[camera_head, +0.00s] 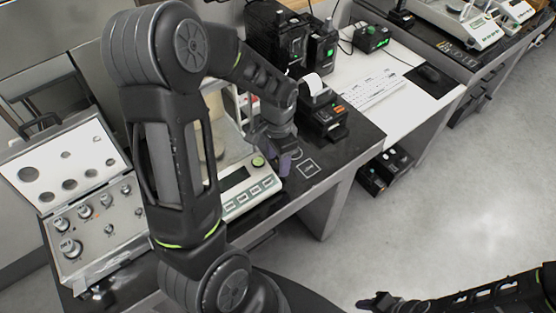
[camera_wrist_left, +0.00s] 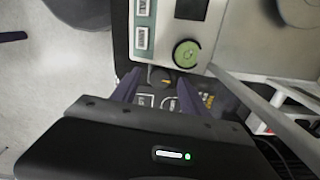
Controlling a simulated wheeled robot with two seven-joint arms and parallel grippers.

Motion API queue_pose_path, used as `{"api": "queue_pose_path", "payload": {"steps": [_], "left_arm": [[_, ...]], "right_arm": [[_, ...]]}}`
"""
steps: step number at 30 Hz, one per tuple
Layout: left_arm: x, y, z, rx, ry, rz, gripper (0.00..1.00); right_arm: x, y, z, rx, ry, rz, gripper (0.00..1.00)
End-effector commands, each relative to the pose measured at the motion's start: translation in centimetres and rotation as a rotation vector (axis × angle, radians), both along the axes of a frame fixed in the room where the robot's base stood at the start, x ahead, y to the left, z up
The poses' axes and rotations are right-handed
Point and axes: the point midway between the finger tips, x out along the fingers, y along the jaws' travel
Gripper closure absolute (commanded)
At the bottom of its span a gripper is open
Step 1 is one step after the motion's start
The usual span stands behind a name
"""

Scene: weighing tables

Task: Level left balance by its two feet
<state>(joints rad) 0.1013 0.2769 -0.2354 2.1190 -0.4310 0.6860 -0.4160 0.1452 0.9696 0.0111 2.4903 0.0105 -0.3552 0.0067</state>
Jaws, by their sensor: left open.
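The left balance (camera_head: 240,180) stands on the black table top, partly hidden behind my left arm. Its front panel with display and buttons shows. A round green bubble level (camera_head: 258,162) is at the panel's corner and also shows large in the left wrist view (camera_wrist_left: 186,54). My left gripper (camera_head: 286,165) points down beside that corner. The other foot is hidden. My right gripper (camera_head: 380,301) is low in the head view, far from the balance.
An open case of metal weights (camera_head: 95,225) stands left of the balance. A small label printer (camera_head: 322,115) stands behind my left gripper. A white keyboard (camera_head: 372,90) lies on the white desk. More balances (camera_head: 460,20) stand at the upper right. The floor at right is clear.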

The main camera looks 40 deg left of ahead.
Motion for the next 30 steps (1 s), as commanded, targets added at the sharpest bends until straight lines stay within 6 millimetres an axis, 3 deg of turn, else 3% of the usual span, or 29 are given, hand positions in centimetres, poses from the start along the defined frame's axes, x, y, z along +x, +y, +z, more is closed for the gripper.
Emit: {"api": "queue_pose_path", "payload": {"steps": [13, 30], "left_arm": [[0.1, 0.0, 6.4, 0.0, -0.004, 0.0, 0.48], [-0.1, 0.1, 6.9, -0.001, 0.002, 0.002, 0.48]], "right_arm": [[0.1, 0.0, -0.8, 0.002, -0.004, 0.001, 0.64], [0.1, 0.0, -0.7, 0.002, -0.004, 0.001, 0.64]]}}
